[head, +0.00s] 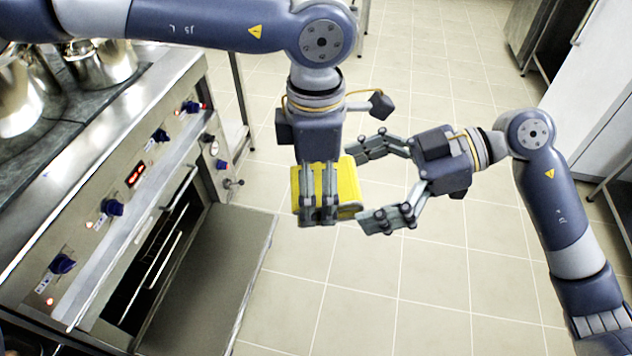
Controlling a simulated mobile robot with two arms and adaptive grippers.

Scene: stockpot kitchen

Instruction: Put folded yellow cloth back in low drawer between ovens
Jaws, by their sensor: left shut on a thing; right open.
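The folded yellow cloth (348,182) is in the middle of the head view, above the tiled floor. My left gripper (319,212) points down and is shut on the cloth, covering part of it. My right gripper (367,187) is open at the cloth's right side, its fingers spread above and below the cloth's right edge. I cannot tell whether they touch it. An oven (165,245) at the left has its front open, with a flat door panel (215,265) lowered. I cannot make out a low drawer between ovens.
Metal pots (100,65) stand on the range top (75,125) at the upper left. Blue knobs (112,207) and a handle (180,187) stick out from its front. White and dark cabinets (590,85) stand at the right. The tiled floor (440,270) in the middle is clear.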

